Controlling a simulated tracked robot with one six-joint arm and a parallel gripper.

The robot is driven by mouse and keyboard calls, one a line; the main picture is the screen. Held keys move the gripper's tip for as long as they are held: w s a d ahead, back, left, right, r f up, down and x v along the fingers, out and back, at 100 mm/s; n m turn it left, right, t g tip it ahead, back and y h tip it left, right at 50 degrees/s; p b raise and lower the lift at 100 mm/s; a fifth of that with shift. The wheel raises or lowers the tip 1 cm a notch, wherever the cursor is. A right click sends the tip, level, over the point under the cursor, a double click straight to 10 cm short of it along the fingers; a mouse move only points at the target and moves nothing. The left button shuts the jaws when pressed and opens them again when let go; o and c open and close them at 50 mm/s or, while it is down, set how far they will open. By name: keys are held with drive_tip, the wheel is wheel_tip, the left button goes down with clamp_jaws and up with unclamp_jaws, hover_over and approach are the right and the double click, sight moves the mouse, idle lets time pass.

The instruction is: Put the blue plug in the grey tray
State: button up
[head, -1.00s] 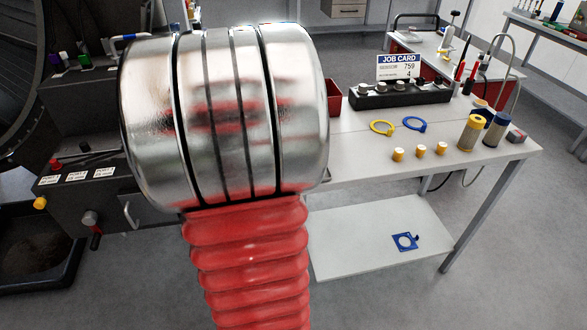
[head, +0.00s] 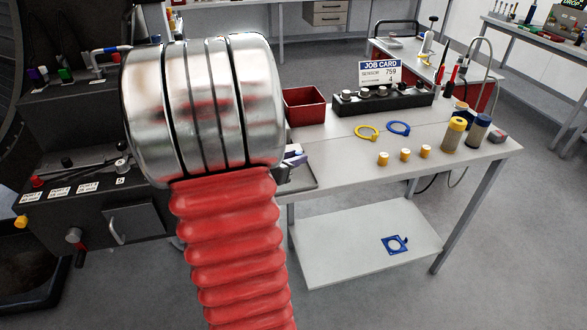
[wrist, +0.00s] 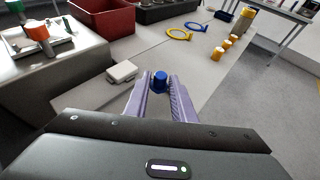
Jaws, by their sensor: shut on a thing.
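The blue plug (wrist: 160,77) is between the tips of my gripper (wrist: 160,84), whose two pale purple fingers are shut on it in the wrist view. The grey tray (wrist: 92,93) appears to lie at the left end of the bench, left of and beyond the fingers. A small white block (wrist: 122,71) is in or on it. In the head view, part of the tray (head: 304,182) shows beside my arm. Only a bit of the pale gripper shows there; my arm hides the plug. I cannot tell the plug's height above the tray.
A red bin (head: 305,106) stands behind on the bench (head: 400,165). A dark cabinet (head: 100,215) stands left. Bare bench lies before the rings.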

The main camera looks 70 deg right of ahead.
sight(294, 178)
drive_tip(key=shift+f, duration=2.1)
drive_tip(key=o, duration=1)
drive_tip(key=shift+f, duration=0.1)
drive_tip(key=v, duration=1.2)
